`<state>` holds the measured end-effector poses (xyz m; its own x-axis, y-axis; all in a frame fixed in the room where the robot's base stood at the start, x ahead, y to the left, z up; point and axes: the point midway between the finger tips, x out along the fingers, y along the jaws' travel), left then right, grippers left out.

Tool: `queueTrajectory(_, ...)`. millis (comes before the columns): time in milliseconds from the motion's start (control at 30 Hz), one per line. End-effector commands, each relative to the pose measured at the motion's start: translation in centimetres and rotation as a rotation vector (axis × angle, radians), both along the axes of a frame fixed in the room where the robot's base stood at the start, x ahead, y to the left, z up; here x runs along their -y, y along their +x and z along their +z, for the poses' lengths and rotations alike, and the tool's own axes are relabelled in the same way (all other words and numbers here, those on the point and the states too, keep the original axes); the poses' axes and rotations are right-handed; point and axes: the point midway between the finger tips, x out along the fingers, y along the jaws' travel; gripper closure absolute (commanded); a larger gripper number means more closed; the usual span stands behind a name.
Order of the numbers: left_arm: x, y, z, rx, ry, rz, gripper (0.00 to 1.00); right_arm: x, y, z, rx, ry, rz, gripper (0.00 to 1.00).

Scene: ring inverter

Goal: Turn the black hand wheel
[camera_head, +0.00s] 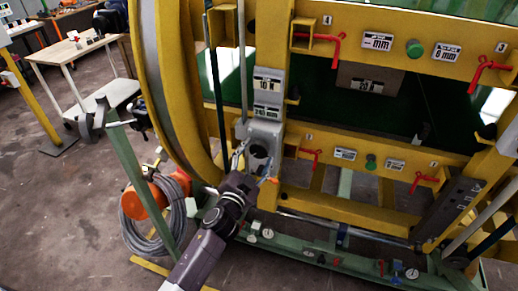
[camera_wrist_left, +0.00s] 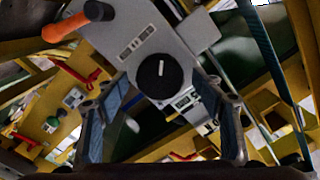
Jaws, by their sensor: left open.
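A round black wheel or knob with a white mark (camera_wrist_left: 160,76) sits on the face of a grey box (camera_wrist_left: 165,38) in the left wrist view. The box also shows in the head view (camera_head: 265,128), low on the yellow frame, with its round part (camera_head: 258,155) partly covered by my gripper. My left gripper (camera_head: 254,168) is in front of it, open and empty. In the left wrist view the fingers (camera_wrist_left: 158,90) stand on either side below the black wheel; I cannot tell whether they touch it. My right gripper is out of view.
An orange and black handle (camera_wrist_left: 75,24) sticks out near the box. Red levers (camera_head: 335,42) and a green knob (camera_head: 414,48) are on the yellow frame (camera_head: 350,15). A coiled hose (camera_head: 160,215) lies at the left.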

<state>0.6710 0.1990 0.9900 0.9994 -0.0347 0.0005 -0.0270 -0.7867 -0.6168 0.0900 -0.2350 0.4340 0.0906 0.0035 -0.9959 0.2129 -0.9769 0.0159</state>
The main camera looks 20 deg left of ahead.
Motion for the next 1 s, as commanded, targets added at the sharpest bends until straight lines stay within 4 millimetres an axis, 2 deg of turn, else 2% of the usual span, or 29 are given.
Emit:
queueTrajectory(200,0.1,2.0,0.0,-0.001,-0.002,0.001,0.38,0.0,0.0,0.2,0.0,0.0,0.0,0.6)
queueTrajectory(533,0.1,2.2,-0.1,-0.001,-0.002,0.001,0.39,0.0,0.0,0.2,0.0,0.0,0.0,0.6)
queueTrajectory(900,0.1,2.2,-0.1,-0.001,-0.002,0.0,0.8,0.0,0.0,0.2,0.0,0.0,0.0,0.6)
queueTrajectory(1000,0.1,2.2,-0.1,-0.002,0.0,0.0,0.8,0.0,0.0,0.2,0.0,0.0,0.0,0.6)
